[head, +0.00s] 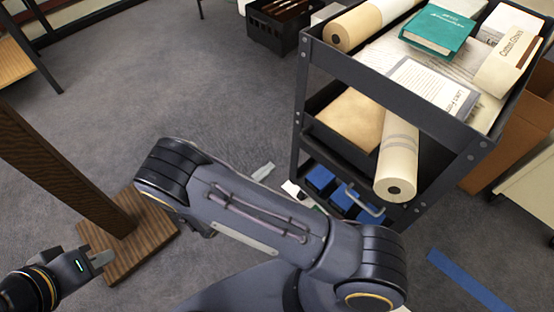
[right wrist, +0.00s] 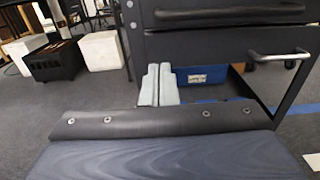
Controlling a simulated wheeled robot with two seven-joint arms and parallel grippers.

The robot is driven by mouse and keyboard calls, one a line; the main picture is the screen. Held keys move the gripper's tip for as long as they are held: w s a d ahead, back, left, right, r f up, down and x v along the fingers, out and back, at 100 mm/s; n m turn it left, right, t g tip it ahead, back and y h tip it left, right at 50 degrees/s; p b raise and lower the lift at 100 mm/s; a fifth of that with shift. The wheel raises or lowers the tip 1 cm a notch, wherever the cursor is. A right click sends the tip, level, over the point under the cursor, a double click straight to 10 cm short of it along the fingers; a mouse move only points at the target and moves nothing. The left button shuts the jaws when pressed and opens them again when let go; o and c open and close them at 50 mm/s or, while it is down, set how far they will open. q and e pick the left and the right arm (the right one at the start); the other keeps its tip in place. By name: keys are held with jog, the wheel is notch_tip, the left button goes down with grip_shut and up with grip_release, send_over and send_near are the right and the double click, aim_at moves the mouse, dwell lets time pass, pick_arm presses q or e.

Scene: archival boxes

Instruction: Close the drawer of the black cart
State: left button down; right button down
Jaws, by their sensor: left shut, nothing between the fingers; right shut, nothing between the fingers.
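The black cart (head: 400,85) stands at the right of the head view. Its dark drawer front (right wrist: 215,45) shows in the right wrist view, with a silver bar handle (right wrist: 284,56) at the right. How far the drawer is out I cannot tell. My right gripper (right wrist: 160,68) is shut and empty, below and left of the handle in the wrist picture, apart from it. My left gripper (head: 108,257) is shut and empty at the lower left, far from the cart.
A wooden post on a square base (head: 135,240) stands near my left gripper. Blue boxes (head: 320,178) sit low in the cart. A white roll (head: 398,155) sticks out of the cart. A black crate (head: 275,30) stands behind.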

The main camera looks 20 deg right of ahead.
jog(key=b+x, duration=0.5)
jog(key=x, duration=0.8)
jog(key=shift+w+d+f, duration=0.3)
jog(key=shift+w+f, duration=0.05)
jog(key=shift+f, duration=0.05)
jog(key=shift+x, duration=1.1)
jog(key=shift+r, duration=0.1)
